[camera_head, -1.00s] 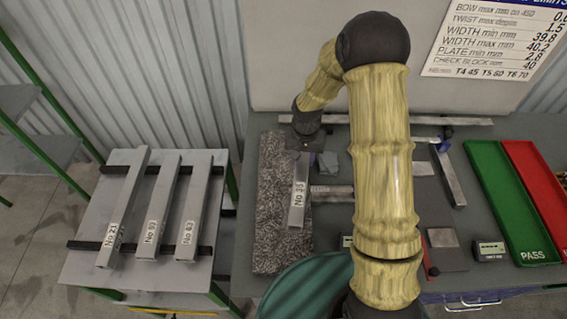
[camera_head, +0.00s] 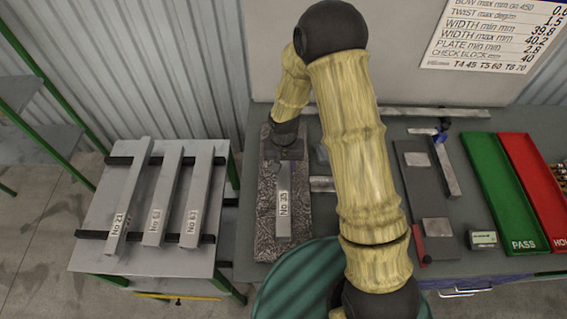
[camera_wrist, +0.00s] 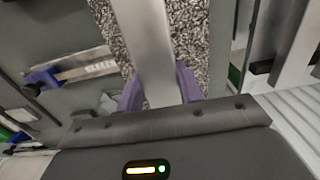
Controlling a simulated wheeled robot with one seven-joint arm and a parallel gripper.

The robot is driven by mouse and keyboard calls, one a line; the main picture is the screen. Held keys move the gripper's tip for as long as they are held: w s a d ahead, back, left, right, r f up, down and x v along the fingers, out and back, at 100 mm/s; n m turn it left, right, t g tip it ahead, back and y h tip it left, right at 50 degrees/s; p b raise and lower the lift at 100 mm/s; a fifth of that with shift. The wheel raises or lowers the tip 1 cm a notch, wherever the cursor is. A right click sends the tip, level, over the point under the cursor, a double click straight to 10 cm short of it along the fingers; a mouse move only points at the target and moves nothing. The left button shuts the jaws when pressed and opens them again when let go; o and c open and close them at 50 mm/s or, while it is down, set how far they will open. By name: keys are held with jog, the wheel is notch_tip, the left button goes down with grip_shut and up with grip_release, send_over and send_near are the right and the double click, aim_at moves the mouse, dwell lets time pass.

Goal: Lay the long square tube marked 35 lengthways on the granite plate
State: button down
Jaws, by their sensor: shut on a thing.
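The long square tube marked 35 (camera_head: 284,215) is pale grey, with its label facing up. It lies lengthways over the middle of the speckled granite plate (camera_head: 265,245), nearly parallel to its long sides. My gripper (camera_head: 284,160) is at the tube's far part, above the plate's far half. In the wrist view the purple fingers (camera_wrist: 160,92) are shut on both sides of the tube (camera_wrist: 150,45), with granite (camera_wrist: 112,25) showing on either side. I cannot tell whether the tube touches the plate. Its far end is hidden by my gripper.
A stand at left holds tubes marked 21 (camera_head: 127,205), 52 (camera_head: 163,205) and 63 (camera_head: 200,200). Right of the plate lie a metal bar (camera_head: 322,184) and a dark plate (camera_head: 415,190). Green (camera_head: 497,190) and red (camera_head: 540,190) trays stand at right.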

jog(key=shift+f+b, duration=1.85)
jog(key=shift+f, duration=0.65)
jog(key=shift+f+b, duration=0.3)
jog(key=shift+f, duration=0.1)
jog(key=c, duration=0.8)
grip_release()
jog(key=shift+c, duration=0.2)
jog(key=shift+r, duration=0.1)
jog(key=shift+r, duration=0.6)
notch_tip(320, 180, up, 16)
jog(key=b, duration=0.3)
